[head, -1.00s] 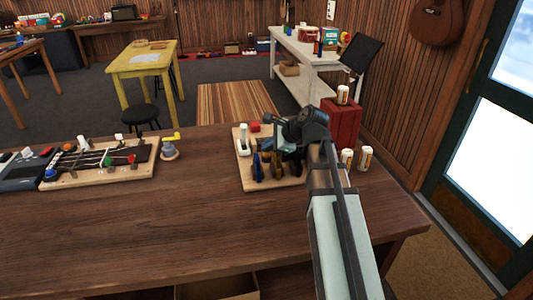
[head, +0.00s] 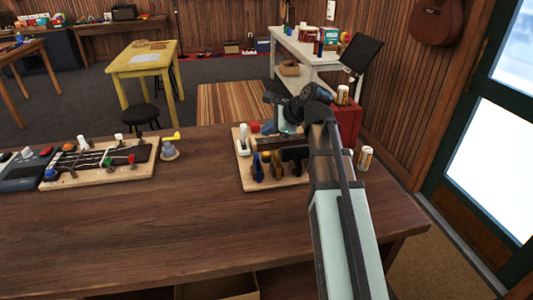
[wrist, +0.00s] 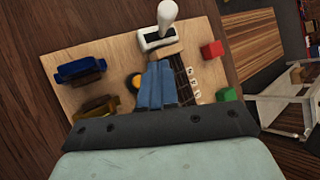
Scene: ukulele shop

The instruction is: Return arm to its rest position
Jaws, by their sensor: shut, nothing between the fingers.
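My arm reaches from the lower right of the head view over the dark wooden workbench (head: 150,225). My gripper (head: 268,128) is above the right-hand wooden board (head: 245,178). In the wrist view its blue fingers (wrist: 158,70) are together and empty, over the board. The board carries a white-knobbed lever (wrist: 167,15), a short fretboard piece (wrist: 184,80), a red block (wrist: 211,50), a green block (wrist: 227,94), a blue clamp-like piece (wrist: 80,71) and a brownish one (wrist: 103,107). My gripper hides part of the board.
A red box (head: 347,118) with a can (head: 342,95) on it stands right of the board, partly behind my arm. Another can (head: 365,158) stands at the bench's right. A second board (head: 105,175) with parts lies left. The bench's middle front is clear.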

